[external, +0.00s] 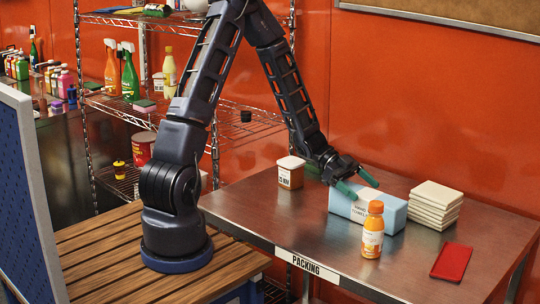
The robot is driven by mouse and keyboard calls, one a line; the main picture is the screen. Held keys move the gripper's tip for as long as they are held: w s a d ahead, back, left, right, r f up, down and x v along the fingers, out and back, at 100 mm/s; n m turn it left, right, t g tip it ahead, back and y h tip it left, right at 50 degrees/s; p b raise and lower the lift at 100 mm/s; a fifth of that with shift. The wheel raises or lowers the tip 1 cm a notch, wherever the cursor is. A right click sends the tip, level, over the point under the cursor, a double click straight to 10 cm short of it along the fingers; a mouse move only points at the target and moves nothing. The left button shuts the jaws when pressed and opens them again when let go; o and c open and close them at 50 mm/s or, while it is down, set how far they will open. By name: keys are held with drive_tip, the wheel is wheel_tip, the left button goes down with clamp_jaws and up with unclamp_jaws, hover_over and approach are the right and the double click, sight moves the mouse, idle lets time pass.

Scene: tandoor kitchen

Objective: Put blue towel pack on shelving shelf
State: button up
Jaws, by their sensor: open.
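The blue towel pack (393,212) is a light blue block with a white label, lying on the metal packing table (290,225). My gripper (358,184) has green fingertips and is open, above the left part of the pack. Whether the fingertips touch the pack I cannot tell. The wire shelving (250,122) stands behind my arm at the left, with several wire shelves. My arm hides part of it.
An orange bottle (372,232) stands just in front of the pack. White stacked tiles or cloths (435,204) are to its right, and a red flat item (452,262) lies front right. A small brown-and-white tub (290,173) stands behind left. Spray bottles (130,76) occupy the shelving's middle shelf.

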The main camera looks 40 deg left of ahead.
drive_tip(key=w+a+r+n+t+y, duration=0.3)
drive_tip(key=w+a+r+t+y, duration=0.15)
drive_tip(key=a+r, duration=0.45)
drive_tip(key=w+a+r+n+t+y, duration=0.3)
drive_tip(key=a+r+t+y, duration=0.25)
drive_tip(key=a, duration=0.55)
drive_tip(key=s+a+r+n+y, duration=0.3)
drive_tip(key=a+r+n, duration=0.1)
drive_tip(key=a+r, duration=0.15)
drive_tip(key=s+a+r+n+g+y, duration=0.1)
drive_tip(key=s+a+r+n+y, duration=0.15)
drive_tip(key=s, duration=0.35)
drive_tip(key=s+a+r+n+g+y, duration=0.1)
drive_tip(key=s+a+r+n, duration=0.15)
drive_tip(key=s, duration=0.45)
drive_tip(key=s+d+n+g+h, duration=0.3)
drive_tip(key=s+d, duration=0.1)
drive_tip(key=s, duration=1)
drive_tip(key=shift+r, duration=0.4)
drive_tip(key=shift+o, duration=0.4)
drive_tip(key=shift+s+d, duration=0.25)
drive_tip(key=shift+s, duration=0.3)
